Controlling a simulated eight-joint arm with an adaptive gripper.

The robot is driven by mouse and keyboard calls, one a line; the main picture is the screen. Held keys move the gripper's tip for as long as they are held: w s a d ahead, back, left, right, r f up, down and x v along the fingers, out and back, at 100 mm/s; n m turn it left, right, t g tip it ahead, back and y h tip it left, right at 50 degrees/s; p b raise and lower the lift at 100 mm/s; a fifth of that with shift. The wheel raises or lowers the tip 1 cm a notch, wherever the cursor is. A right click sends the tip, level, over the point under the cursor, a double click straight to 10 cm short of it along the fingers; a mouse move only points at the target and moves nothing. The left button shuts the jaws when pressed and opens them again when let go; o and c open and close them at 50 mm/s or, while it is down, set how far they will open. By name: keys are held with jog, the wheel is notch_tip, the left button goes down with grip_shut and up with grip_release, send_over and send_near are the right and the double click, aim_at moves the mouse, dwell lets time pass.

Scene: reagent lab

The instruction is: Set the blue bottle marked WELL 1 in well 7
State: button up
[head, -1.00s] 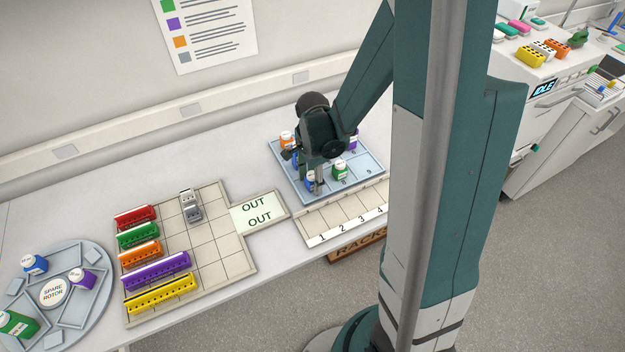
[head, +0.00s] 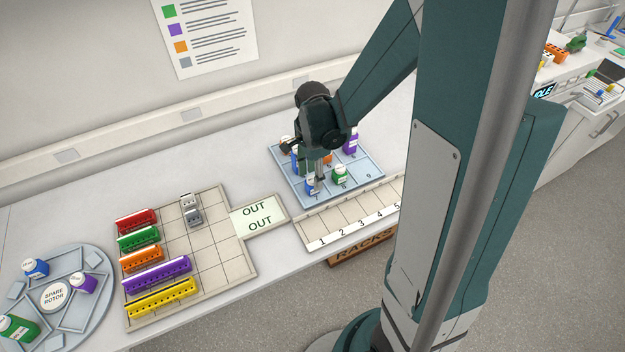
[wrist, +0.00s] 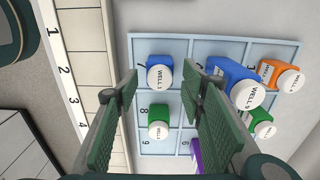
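A small blue bottle (wrist: 159,70) with a white cap that appears to read WELL 1 stands upright in well 7 of the pale blue tray (wrist: 220,44). The same blue bottle (head: 311,187) shows at the tray's near left corner in the head view. My gripper (wrist: 150,95) is open and empty; its green fingers are spread apart. In the head view my gripper (head: 320,178) is just above the tray, by this bottle. A larger-looking blue bottle (wrist: 228,75), cap seemingly WELL 9, stands behind the right finger in the wrist view.
A green bottle (wrist: 158,113) stands in well 8; well 9 looks empty. Orange (wrist: 272,68), another green (wrist: 258,116) and purple (wrist: 197,155) bottles stand nearby. The numbered rack strip (head: 350,230) lies in front, the OUT plate (head: 258,217) to the left.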

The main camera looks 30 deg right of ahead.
jog(key=shift+r, duration=3.8)
jog(key=r+n, duration=0.1)
notch_tip(320, 180, up, 8)
jog(key=r+n+t, duration=0.1)
jog(key=n+t, duration=0.2)
jog(key=n, duration=0.4)
send_over(312, 180)
jog(key=s+a, duration=0.4)
jog(key=s, duration=0.1)
jog(key=s+a+r+n+t, duration=0.4)
jog(key=s+r+n, duration=0.2)
jog(key=s+n, duration=0.2)
jog(key=shift+r+n, duration=0.25)
jog(key=shift+n, duration=0.75)
jog(key=shift+s+a+f, duration=0.1)
